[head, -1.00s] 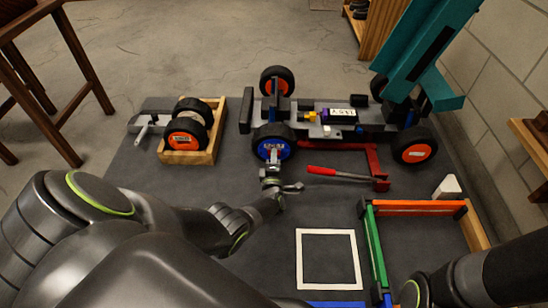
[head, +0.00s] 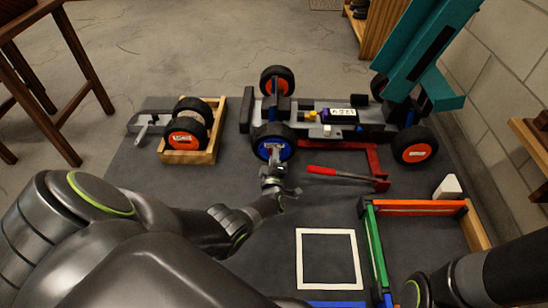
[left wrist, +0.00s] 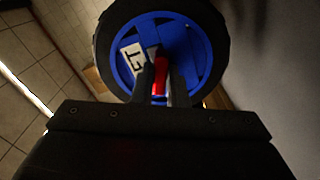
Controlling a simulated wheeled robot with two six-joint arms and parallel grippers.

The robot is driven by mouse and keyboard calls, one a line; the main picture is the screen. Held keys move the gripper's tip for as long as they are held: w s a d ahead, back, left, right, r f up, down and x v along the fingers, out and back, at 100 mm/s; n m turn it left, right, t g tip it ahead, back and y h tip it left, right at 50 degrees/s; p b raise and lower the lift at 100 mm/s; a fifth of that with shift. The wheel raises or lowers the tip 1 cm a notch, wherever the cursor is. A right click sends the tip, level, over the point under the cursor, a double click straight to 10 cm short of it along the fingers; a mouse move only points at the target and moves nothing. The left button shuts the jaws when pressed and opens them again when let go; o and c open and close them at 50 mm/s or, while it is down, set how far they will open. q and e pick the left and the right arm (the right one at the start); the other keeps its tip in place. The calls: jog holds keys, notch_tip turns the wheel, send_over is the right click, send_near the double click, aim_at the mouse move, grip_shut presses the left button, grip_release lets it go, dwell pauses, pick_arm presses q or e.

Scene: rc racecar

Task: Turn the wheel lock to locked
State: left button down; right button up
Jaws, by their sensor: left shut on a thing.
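The racecar (head: 340,115) stands on the dark mat with its orange and blue wheels showing. Its near left wheel has a blue hub (head: 262,150), which also fills the top of the left wrist view (left wrist: 202,45) with a white label on it. My left gripper (head: 275,154) is at the front of this hub. In the left wrist view its fingers (left wrist: 160,88) are closed on a red piece (left wrist: 161,75) at the hub's middle, which I take to be the wheel lock. The fingers hide much of it, so its setting cannot be read. My right gripper is out of view.
A wooden crate (head: 190,157) with spare wheels stands left of the car. A red jack (head: 381,183) with a long handle lies close on the right. A teal post (head: 425,50) rises over the car's right end. A white square outline (head: 298,260) marks clear mat in front.

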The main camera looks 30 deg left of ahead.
pick_arm(q)
jog(key=m, duration=1.3)
jog(key=shift+p, duration=0.3)
dwell(0.3)
jog(key=c, duration=1.4)
grip_release()
jog(key=shift+c, duration=0.2)
jog(key=shift+s+d, duration=0.1)
